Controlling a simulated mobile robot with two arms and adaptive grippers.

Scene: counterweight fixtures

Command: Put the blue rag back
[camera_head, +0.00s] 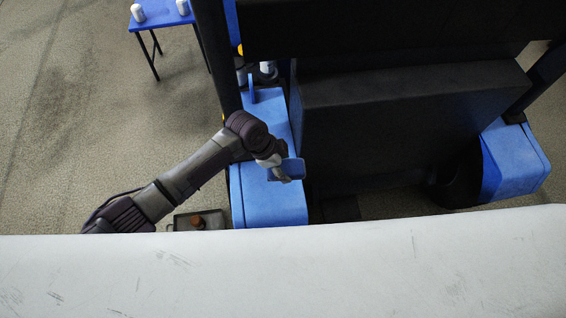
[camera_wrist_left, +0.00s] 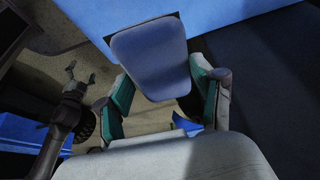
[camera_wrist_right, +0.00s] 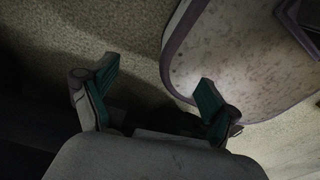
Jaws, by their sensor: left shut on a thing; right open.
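The blue rag (camera_wrist_left: 150,55) shows in the left wrist view as a flat blue piece with rounded corners. It sits between the two fingers of my left gripper (camera_wrist_left: 162,82), which is shut on it. In the head view the rag (camera_head: 293,168) is at the end of my left arm, over the blue base block (camera_head: 268,205) of the machine. I cannot tell whether it touches the block. My right gripper (camera_wrist_right: 157,74) is open and empty in the right wrist view. It is outside the head view.
A large black block (camera_head: 400,120) stands to the right of the rag. Another blue base block (camera_head: 515,160) is at the far right. A dark tray (camera_head: 182,224) with a brown item lies on the floor. A blue table (camera_head: 160,14) with white containers stands back left. Floor at left is clear.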

